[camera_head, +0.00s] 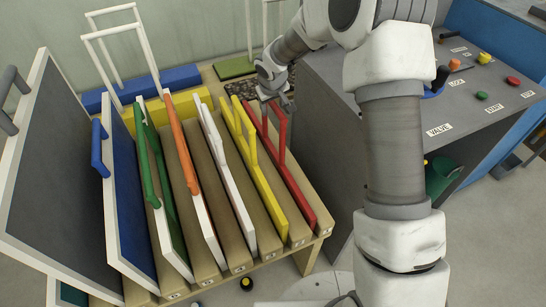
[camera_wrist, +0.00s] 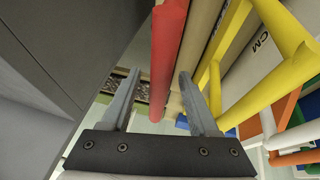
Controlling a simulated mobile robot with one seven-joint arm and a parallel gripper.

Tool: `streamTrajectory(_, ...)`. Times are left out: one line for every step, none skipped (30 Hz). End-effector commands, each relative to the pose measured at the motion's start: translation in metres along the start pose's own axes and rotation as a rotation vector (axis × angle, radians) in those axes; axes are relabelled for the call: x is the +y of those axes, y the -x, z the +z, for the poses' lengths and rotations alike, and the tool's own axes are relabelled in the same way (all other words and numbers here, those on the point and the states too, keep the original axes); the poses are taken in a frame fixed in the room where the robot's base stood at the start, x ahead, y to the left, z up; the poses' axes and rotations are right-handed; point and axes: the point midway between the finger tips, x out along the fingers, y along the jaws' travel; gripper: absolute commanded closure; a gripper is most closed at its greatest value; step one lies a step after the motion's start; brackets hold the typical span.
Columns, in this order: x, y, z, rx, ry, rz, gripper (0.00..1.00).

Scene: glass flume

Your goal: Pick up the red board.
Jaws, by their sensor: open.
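The red board (camera_head: 295,178) stands on edge in the rightmost slot of a wooden rack, with a red bar handle (camera_head: 282,132) along its top. In the wrist view a red bar (camera_wrist: 166,60) runs down the picture between my two fingers. My gripper (camera_head: 285,101) is open and empty at the far end of the red board, near its handle. In the wrist view the fingertips (camera_wrist: 159,73) lie either side of the red bar; I cannot tell how far above it they are. The arm and wrist partly hide that end in the head view.
A yellow-framed board (camera_head: 262,180) stands just left of the red one, then white, orange, green and blue boards. A grey control console (camera_head: 335,105) stands close on the right and fills the wrist view's left side. The rack (camera_head: 300,232) has little free room between boards.

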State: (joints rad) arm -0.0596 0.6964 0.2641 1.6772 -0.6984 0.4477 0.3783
Motion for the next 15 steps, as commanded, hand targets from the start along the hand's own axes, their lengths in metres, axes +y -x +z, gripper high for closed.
streamTrajectory(0.0, 0.0003, -0.0002, 0.0, 0.0, 0.0, 0.39)
streamTrajectory(0.0001, 0.0003, -0.0003, 0.0, 0.0, 0.0, 0.39)
streamTrajectory(0.0, 0.0003, -0.0003, 0.0, 0.0, 0.0, 0.39)
streamTrajectory(0.0, 0.0004, -0.0003, 0.0, 0.0, 0.0, 0.39)
streamTrajectory(0.0, 0.0004, -0.0003, 0.0, 0.0, 0.0, 0.39)
streamTrajectory(0.0, 0.0003, -0.0003, 0.0, 0.0, 0.0, 0.46)
streamTrajectory(0.0, 0.0003, -0.0003, 0.0, 0.0, 0.0, 0.52)
streamTrajectory(-0.0001, 0.0003, -0.0003, 0.0, 0.0, 0.0, 0.57)
streamTrajectory(0.0, 0.0003, -0.0003, 0.0, 0.0, 0.0, 0.64)
streamTrajectory(0.0, 0.0003, -0.0003, 0.0, 0.0, 0.0, 0.7)
streamTrajectory(0.0, 0.0003, -0.0003, 0.0, 0.0, 0.0, 0.75)
streamTrajectory(0.0, 0.0003, -0.0003, 0.0, 0.0, 0.0, 0.82)
streamTrajectory(-0.0001, 0.0003, -0.0002, 0.0, 0.0, 0.0, 0.88)
streamTrajectory(-0.0001, 0.0003, -0.0002, 0.0, 0.0, 0.0, 0.93)
streamTrajectory(-0.0001, 0.0003, -0.0002, 0.0, 0.0, 0.0, 1.0)
